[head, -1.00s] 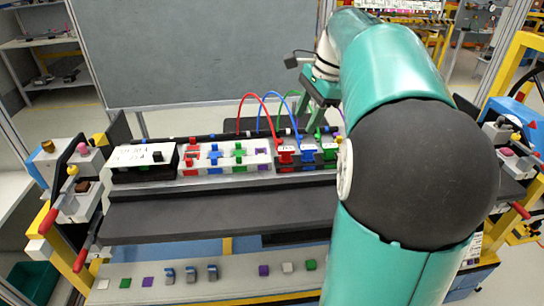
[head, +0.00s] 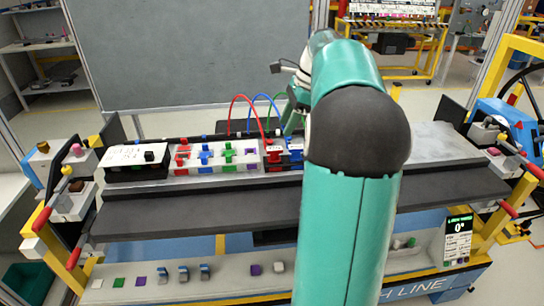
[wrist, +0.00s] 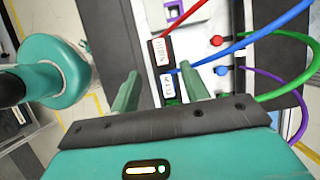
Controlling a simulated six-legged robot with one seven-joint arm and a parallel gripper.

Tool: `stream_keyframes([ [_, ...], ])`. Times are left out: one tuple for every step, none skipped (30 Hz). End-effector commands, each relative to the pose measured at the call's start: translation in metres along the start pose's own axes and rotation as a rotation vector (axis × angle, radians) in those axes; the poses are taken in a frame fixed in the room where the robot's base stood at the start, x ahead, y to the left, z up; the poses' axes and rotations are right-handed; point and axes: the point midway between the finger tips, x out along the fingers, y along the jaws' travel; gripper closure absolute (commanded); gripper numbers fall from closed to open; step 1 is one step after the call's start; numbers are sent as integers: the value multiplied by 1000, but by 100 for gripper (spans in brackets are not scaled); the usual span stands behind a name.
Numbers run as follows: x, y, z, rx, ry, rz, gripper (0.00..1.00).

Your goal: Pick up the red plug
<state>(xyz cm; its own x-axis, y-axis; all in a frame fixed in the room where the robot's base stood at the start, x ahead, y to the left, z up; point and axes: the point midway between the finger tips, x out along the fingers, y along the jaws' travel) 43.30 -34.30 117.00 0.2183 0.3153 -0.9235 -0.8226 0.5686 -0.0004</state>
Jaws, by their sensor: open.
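The red plug (head: 274,156) sits on the module's panel in the head view, beside a blue plug (head: 295,150), with a red cable arcing up from it. In the wrist view a labelled, red-edged plug (wrist: 162,52) with a red cable lies just beyond my fingertips, apart from them. A labelled plug with a blue cable (wrist: 168,88) shows between the fingers. My gripper (wrist: 163,84) is open with nothing held. In the head view my gripper (head: 292,112) is above and behind the plugs, partly hidden by my arm.
Red, blue, green and purple connectors (head: 215,155) line the panel to the left. A black-fronted box (head: 135,160) stands at the left end. Blue, green and purple cables (wrist: 275,85) loop at the right in the wrist view. A dark ledge (head: 200,210) runs along the front.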

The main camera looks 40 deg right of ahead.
Motion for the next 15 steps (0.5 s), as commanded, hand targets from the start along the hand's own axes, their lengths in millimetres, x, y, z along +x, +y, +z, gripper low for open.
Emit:
stream_keyframes([
  [11, 1, 0, 1, -1, 3, 55],
  [17, 1, 0, 1, 0, 3, 55],
  [24, 1, 0, 0, 0, 3, 55],
  [29, 0, 0, 0, 0, 2, 55],
  [33, 0, 0, 0, 0, 2, 55],
  [38, 0, 0, 0, 0, 1, 55],
  [41, 0, 0, -1, 0, 1, 55],
  [43, 1, 0, -1, 1, 1, 55],
  [46, 1, 0, -2, 1, 1, 55],
  [47, 1, 0, -2, 1, 1, 55],
  [49, 0, 1, -3, 1, 1, 55],
  [53, 0, 1, -3, 1, 1, 55],
  [57, 1, 1, -3, 1, 2, 55],
  [61, 1, 0, -3, 0, 3, 55],
  [68, 1, 0, -3, 1, 3, 55],
])
